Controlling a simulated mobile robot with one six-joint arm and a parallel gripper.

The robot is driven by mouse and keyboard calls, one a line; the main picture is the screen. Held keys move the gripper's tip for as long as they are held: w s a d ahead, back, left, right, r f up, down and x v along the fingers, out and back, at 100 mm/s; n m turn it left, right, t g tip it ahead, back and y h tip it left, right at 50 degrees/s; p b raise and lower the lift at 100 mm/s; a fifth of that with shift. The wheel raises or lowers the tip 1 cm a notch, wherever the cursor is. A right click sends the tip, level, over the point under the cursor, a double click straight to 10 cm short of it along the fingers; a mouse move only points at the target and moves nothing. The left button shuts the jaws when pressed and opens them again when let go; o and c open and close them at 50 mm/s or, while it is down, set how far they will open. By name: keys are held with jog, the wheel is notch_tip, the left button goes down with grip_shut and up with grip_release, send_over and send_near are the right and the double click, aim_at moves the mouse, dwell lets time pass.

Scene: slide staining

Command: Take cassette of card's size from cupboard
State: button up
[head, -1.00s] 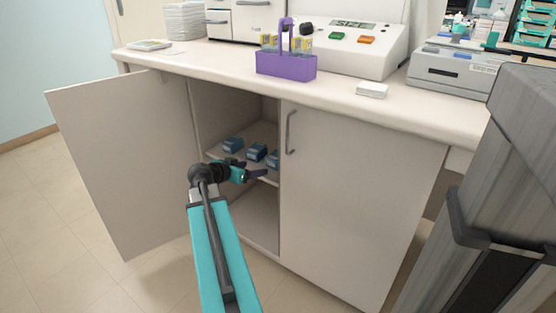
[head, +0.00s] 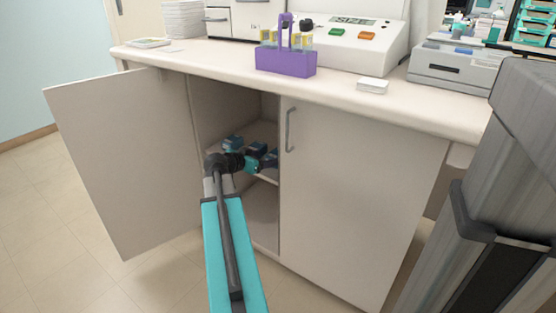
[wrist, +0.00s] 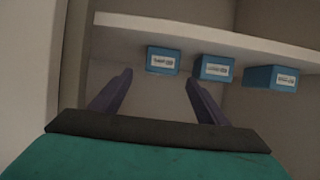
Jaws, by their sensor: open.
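Three blue cassettes with white labels stand in a row on a shelf inside the open cupboard (head: 262,205). In the wrist view they are the left cassette (wrist: 162,60), the middle cassette (wrist: 215,68) and the right cassette (wrist: 271,78). The label print is too small to read. My gripper (wrist: 158,82) is open and empty. Its dark fingers point toward the row, with the left cassette showing between and just beyond the fingertips, apart from them. In the head view my arm reaches into the cupboard and partly hides the cassettes, including the one at the back left (head: 232,143).
The left cupboard door (head: 125,160) stands open; the right door (head: 355,200) is shut. The shelf (wrist: 210,38) edge crosses the wrist view. On the counter above are a purple rack (head: 286,62), a small white box (head: 372,86) and instruments.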

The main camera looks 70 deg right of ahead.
aim_at(272, 157)
jog(key=shift+b+x, duration=0.45)
jog(key=shift+x, duration=1.65)
jog(key=shift+f+b+x, duration=0.2)
jog(key=shift+b+x, duration=1)
jog(key=shift+x, duration=1.4)
jog(key=c, duration=1.3)
